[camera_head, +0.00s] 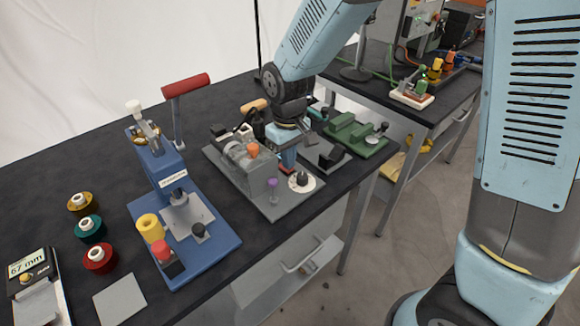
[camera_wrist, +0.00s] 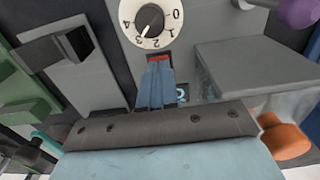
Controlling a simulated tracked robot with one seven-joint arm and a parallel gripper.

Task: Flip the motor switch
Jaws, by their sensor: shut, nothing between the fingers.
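A small red part (camera_wrist: 158,58), which looks like the motor switch, shows right at the tips of my fingers in the wrist view. It is mostly covered by them, so its position cannot be read. My gripper (camera_wrist: 157,68) is shut and empty, its blue fingers pointing at the grey machine plate. In the head view my gripper (camera_head: 288,163) reaches down over the machine (camera_head: 248,172). I cannot tell whether the fingertips touch the red part. A white dial (camera_wrist: 150,20) with a black knob and numbers sits just beyond the fingertips; it also shows in the head view (camera_head: 302,181).
An orange knob (camera_wrist: 286,140) and a purple knob (camera_wrist: 300,12) stand close to my gripper. A blue press (camera_head: 180,210) with a red-handled lever stands left on the dark table. A green fixture (camera_head: 357,138) stands right. Spools (camera_head: 89,227) lie at the left.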

